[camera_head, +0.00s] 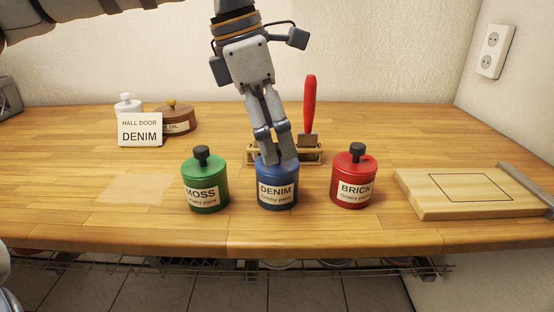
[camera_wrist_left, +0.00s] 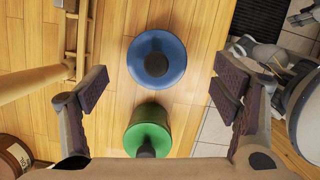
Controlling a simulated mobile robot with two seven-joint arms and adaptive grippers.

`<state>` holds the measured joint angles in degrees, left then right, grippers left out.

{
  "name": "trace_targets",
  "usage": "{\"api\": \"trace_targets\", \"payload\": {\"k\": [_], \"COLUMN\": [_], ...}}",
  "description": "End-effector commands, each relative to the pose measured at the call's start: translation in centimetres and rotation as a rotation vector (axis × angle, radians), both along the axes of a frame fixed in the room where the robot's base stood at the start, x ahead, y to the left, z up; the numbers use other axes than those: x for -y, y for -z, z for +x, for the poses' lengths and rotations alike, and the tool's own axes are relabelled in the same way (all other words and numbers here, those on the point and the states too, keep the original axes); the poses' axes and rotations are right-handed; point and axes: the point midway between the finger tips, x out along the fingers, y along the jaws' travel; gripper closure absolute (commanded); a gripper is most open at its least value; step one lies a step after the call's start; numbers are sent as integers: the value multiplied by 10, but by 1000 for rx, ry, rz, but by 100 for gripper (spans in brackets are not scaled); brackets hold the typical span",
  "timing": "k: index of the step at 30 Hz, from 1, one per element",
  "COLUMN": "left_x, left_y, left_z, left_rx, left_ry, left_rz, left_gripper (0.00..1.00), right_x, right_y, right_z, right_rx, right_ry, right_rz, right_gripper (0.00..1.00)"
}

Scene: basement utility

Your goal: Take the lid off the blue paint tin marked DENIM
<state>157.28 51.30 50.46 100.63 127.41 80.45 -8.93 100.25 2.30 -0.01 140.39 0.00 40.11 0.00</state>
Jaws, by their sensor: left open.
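The blue paint tin (camera_head: 277,192) marked DENIM stands upright at the middle of the worktop's front, between a green and a red tin. My left gripper (camera_head: 278,160) points down over it, and its fingers hide the lid's knob in the head view. In the left wrist view the lid (camera_wrist_left: 156,45) of the blue tin is on, with a dark round knob (camera_wrist_left: 156,65). My left gripper (camera_wrist_left: 160,92) is open, with its fingers wide apart to either side and nothing between the pads that I can see gripped.
The green MOSS tin (camera_head: 205,190) and red BRICK tin (camera_head: 354,185) stand close on either side. A wooden rack (camera_head: 312,153) with a red-handled tool (camera_head: 310,100) stands behind. A board (camera_head: 460,193) lies at right. A HALL DOOR DENIM card (camera_head: 140,129) stands at back left.

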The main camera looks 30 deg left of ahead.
Motion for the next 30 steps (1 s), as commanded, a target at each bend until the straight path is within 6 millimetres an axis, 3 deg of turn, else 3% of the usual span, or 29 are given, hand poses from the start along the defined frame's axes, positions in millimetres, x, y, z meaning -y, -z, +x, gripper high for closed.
{"api": "trace_targets", "payload": {"k": [5,12,14,18,19,30], "left_x": [5,6,6,6,6,6], "left_y": [28,31,31,31,31,29], "left_z": [8,9,9,9,9,9], "left_rx": [-3,0,0,-1,-1,0], "left_ry": [1,0,0,0,0,0], "left_rz": [1,0,0,-1,-1,0], "left_gripper": [19,19,30,62,65,66], "right_x": [0,0,0,0,0,0], "right_y": [0,0,0,0,0,0], "right_z": [0,0,0,0,0,0], "right_rx": [1,1,1,1,1,1], "right_ry": [0,0,0,0,0,0], "right_rz": [0,0,0,0,0,0], "right_gripper": [60,60,60,60,60,60]}}
